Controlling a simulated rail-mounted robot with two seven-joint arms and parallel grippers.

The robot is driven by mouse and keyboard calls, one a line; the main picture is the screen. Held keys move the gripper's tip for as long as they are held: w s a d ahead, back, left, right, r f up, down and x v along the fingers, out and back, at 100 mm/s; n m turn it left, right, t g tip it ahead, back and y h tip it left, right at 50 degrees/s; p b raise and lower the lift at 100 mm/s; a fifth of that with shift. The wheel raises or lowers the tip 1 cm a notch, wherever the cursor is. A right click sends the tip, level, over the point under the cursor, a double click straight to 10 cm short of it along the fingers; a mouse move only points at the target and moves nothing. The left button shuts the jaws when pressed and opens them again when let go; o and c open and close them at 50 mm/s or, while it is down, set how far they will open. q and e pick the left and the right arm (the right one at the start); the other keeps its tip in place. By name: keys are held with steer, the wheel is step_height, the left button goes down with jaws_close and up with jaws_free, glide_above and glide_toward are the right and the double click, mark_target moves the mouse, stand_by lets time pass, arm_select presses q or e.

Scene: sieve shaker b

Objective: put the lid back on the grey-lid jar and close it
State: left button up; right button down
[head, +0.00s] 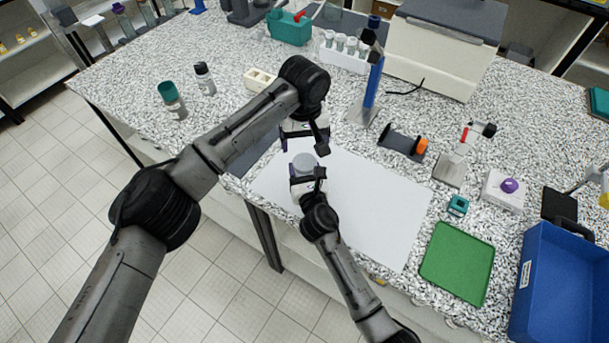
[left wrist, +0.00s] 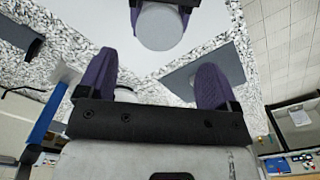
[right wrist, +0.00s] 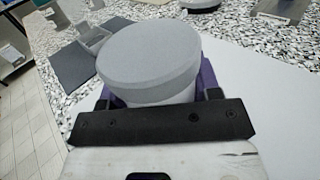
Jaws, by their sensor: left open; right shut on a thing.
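The grey-lid jar (head: 304,170) is in my right gripper (head: 308,186) over the white sheet. Its grey lid (head: 304,160) sits on top of it; the lid also shows large in the right wrist view (right wrist: 150,58) and at the top of the left wrist view (left wrist: 160,27). I cannot tell how tightly the lid is closed. My right gripper's purple fingers are shut around the jar body below the lid. My left gripper (head: 305,137) is open, just behind the jar and apart from it. In the left wrist view its purple fingers (left wrist: 155,82) are wide apart.
The white sheet (head: 370,205) is mostly clear on the right. A teal-lid jar (head: 172,97) and a black-lid jar (head: 204,78) stand on the left. A blue stand (head: 372,85) rises close behind my left gripper. A green tray (head: 458,262) and blue bin (head: 562,290) lie right.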

mark_target(304, 161)
arm_select(q)
steer(key=shift+n, duration=0.4)
steer(key=shift+f, duration=0.1)
steer(key=shift+f, duration=3.95)
steer(key=shift+c, duration=0.4)
steer(key=c, duration=0.7)
steer(key=o, duration=0.9)
